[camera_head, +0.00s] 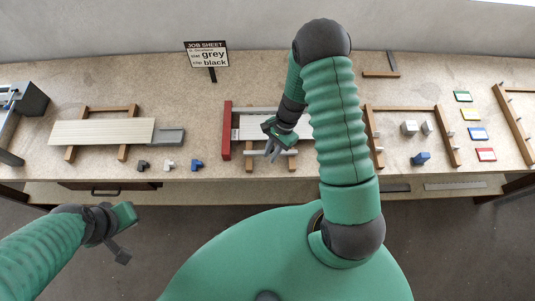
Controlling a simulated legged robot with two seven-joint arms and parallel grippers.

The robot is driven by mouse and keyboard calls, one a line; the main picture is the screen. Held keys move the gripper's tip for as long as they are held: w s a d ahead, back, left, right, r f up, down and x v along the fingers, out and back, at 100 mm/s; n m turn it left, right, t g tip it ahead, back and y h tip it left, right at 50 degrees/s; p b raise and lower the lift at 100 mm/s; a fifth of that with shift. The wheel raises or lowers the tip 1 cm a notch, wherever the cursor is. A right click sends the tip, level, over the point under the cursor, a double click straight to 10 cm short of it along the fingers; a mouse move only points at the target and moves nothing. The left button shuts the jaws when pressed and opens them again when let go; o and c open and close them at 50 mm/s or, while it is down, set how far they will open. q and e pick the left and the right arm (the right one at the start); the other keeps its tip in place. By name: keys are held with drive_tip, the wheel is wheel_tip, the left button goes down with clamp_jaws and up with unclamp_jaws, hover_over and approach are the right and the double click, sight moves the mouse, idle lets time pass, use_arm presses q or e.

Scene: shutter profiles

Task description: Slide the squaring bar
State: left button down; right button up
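A red bar (227,130), which looks like the squaring bar, lies across the left end of a wooden jig with two grey rails (262,154). White slats (255,127) lie between the rails, their left ends near the red bar. My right gripper (272,152) is over the front rail, to the right of the red bar and apart from it. Its two fingers look slightly spread with nothing between them. My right arm hides the right part of the jig. My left gripper (123,236) is low in front of the table, away from everything; its fingers are unclear.
A job sheet (207,55) reads grey and black. At left, pale slats (100,132) lie on a wooden frame, with black, white and blue clips (169,165) nearby. At right are another frame (408,107) with small blocks and several coloured pieces (478,133).

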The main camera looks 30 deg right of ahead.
drive_tip(key=o, duration=0.5)
drive_tip(key=shift+s+d+f, duration=0.1)
drive_tip(key=shift+s+d, duration=0.2)
drive_tip(key=shift+d, duration=0.25)
drive_tip(key=shift+c, duration=0.2)
drive_tip(key=shift+o, duration=1.1)
use_arm(q)
drive_tip(key=f+b, duration=0.3)
drive_tip(key=shift+s+d, duration=0.1)
drive_tip(key=shift+s, duration=0.1)
use_arm(e)
drive_tip(key=a+v, duration=0.1)
drive_tip(key=v, duration=1.5)
drive_tip(key=shift+r, duration=0.55)
